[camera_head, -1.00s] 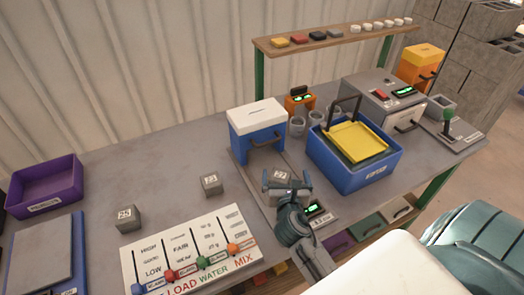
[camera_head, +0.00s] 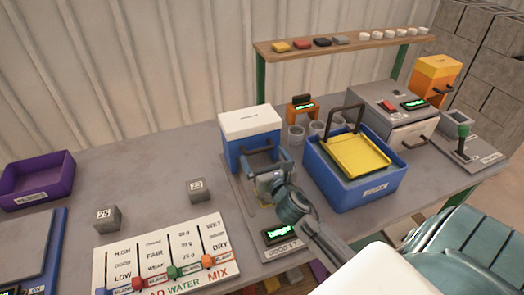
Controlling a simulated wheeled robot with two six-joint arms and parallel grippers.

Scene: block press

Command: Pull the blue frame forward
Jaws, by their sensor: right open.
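A small grey block (camera_head: 268,186) shows under and behind the gripper, mostly covered. My left gripper is not in view.
A blue bin (camera_head: 350,196) with a yellow tray (camera_head: 356,157) stands close to the right. Grey blocks (camera_head: 107,219) and (camera_head: 200,190) lie left, behind a labelled slider board (camera_head: 165,255). A display (camera_head: 281,234) sits before the frame. The table behind the blocks is clear.

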